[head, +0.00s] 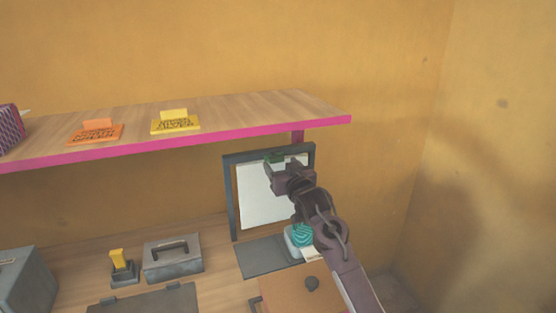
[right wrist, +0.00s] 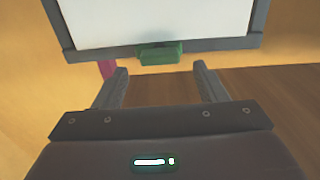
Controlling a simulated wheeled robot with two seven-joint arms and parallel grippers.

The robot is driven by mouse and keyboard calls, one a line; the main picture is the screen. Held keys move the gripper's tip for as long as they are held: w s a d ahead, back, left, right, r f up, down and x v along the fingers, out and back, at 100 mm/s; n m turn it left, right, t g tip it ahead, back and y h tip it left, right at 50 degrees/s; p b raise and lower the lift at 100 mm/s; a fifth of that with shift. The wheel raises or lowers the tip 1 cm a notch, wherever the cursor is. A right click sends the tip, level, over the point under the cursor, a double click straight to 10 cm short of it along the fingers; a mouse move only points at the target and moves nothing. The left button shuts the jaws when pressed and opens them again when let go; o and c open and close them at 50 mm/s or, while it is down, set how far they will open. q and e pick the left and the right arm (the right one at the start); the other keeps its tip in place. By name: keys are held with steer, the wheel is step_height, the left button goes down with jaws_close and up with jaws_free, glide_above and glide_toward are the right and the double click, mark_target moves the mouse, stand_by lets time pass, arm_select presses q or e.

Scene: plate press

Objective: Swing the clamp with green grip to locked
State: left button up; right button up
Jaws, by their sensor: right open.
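The clamp with the green grip (head: 275,157) is at the top edge of a dark upright frame (head: 229,200) that holds a white plate (head: 258,205). In the right wrist view the green grip (right wrist: 160,53) sits on the frame's edge, centred between my fingers and just beyond the tips. My right gripper (head: 284,167) is open, in front of the frame's top, with nothing between its fingers (right wrist: 160,72). It partly hides the grip and frame in the head view. Whether a finger touches the grip, I cannot tell. My left gripper is not in view.
A wooden shelf (head: 240,112) with a pink edge runs above and left of the frame, carrying orange (head: 95,133) and yellow (head: 176,122) signs. Below are a grey handled box (head: 173,258), a yellow-handled stamp (head: 119,266), a teal item (head: 301,234) and a brown knobbed box (head: 290,293).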

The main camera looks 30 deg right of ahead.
mark_target(277, 162)
steer(key=x, duration=0.2)
steer(key=shift+w+d+f, duration=0.1)
steer(key=shift+w+f, duration=0.05)
steer(key=shift+w, duration=0.25)
steer(key=shift+w+f, duration=0.1)
steer(key=shift+w, duration=0.2)
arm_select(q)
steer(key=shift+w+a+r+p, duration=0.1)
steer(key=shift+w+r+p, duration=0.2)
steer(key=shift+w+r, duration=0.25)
arm_select(e)
steer(key=c, duration=1)
